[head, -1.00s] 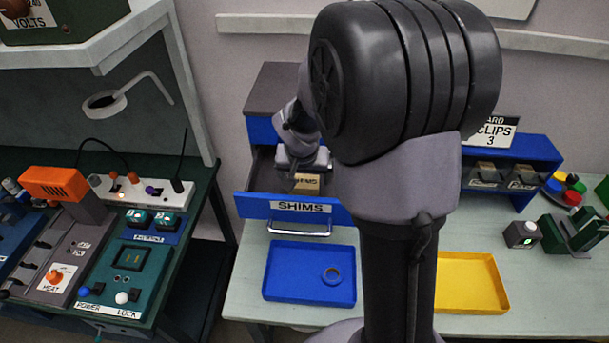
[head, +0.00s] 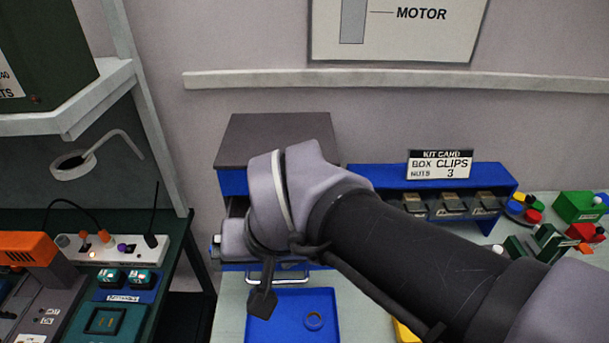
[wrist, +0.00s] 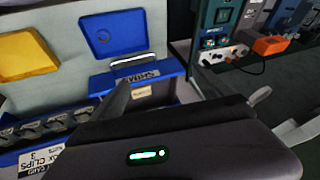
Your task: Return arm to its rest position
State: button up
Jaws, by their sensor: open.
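My gripper (head: 240,272) is in front of the small drawer cabinet (head: 277,140) in the head view, at the end of my bent arm. Its fingers are apart and nothing shows between them; in the wrist view my gripper (wrist: 190,94) has one dark finger at left and a lighter tip at right. The blue SHIMS drawer (wrist: 165,70) stands open in the wrist view, with a small tan labelled box (wrist: 142,91) inside. In the head view my wrist hides most of the drawer; its handle (head: 278,277) shows below.
A blue clip rack (head: 432,176) stands at right. A power strip (head: 125,249) and shelf (head: 85,95) are at left.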

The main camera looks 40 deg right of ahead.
jog(key=s+a+y, duration=0.2)
jog(key=s+a, duration=0.1)
jog(key=s, duration=0.2)
notch_tip(320, 180, down, 15)
jog(key=b, duration=1.4)
jog(key=shift+a+r+n+b, duration=0.2)
jog(key=shift+a+n+b, duration=0.05)
jog(key=shift+n+b, duration=0.15)
jog(key=shift+w, duration=0.1)
